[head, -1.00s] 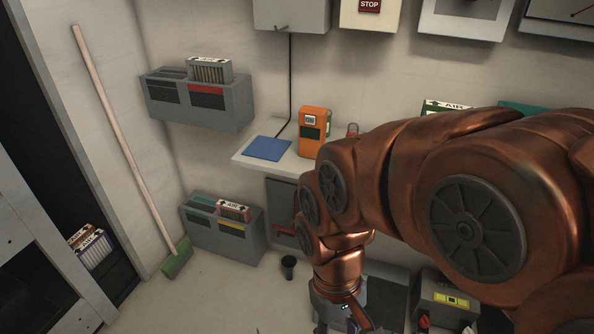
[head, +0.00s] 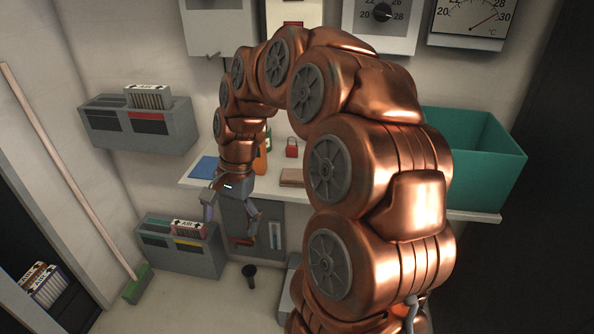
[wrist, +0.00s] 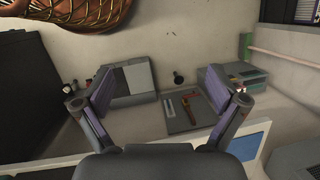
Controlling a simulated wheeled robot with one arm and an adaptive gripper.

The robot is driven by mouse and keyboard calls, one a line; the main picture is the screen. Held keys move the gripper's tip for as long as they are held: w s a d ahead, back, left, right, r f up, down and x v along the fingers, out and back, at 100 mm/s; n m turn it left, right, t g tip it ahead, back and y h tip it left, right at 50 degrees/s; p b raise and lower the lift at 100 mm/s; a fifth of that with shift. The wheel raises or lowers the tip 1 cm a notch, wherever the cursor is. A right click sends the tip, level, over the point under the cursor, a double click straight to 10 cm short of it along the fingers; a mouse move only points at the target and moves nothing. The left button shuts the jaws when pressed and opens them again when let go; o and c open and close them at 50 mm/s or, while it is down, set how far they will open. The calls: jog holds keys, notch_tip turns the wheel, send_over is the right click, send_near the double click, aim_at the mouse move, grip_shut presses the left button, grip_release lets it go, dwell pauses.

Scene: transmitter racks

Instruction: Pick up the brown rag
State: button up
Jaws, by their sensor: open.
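A flat brown piece (head: 293,178), which looks like the folded brown rag, lies on the white wall shelf just left of my upper arm in the head view. My arm hides part of it. My gripper (head: 230,226) is open and points down in front of the shelf's left part, left of the brown piece and apart from it. In the wrist view my gripper (wrist: 160,82) has its fingers spread wide with nothing between them. I cannot make out the rag in the wrist view.
The white shelf (head: 465,214) also holds a blue mat (head: 204,168), a red padlock (head: 292,148), a partly hidden orange box (head: 261,161) and a teal bin (head: 474,165). Wall racks (head: 140,122) stand left.

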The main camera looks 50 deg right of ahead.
jog(key=w+d+r+m+t+p, duration=0.1)
jog(key=w+d+r+m+p, duration=0.1)
jog(key=w+d+m, duration=0.4)
jog(key=m+t+p, duration=0.3)
jog(key=m+p, duration=0.1)
jog(key=m, duration=0.5)
send_near(299, 174)
jog(key=shift+w+a+f, duration=0.45)
jog(key=shift+f, duration=0.3)
jog(key=shift+s+d+f+m, duration=0.1)
jog(key=shift+d+f+m, duration=0.05)
jog(key=shift+d+m, duration=0.2)
jog(key=shift+f, duration=0.3)
jog(key=x, duration=0.2)
jog(key=p+x, duration=0.1)
jog(key=x, duration=0.3)
jog(key=shift+a+f, duration=0.15)
jog(key=shift+a, duration=0.25)
jog(key=shift+w+f, duration=0.2)
jog(key=shift+w, duration=0.05)
jog(key=shift+a+f+p, duration=0.1)
jog(key=shift+f+p, duration=0.2)
jog(key=shift+p, duration=0.1)
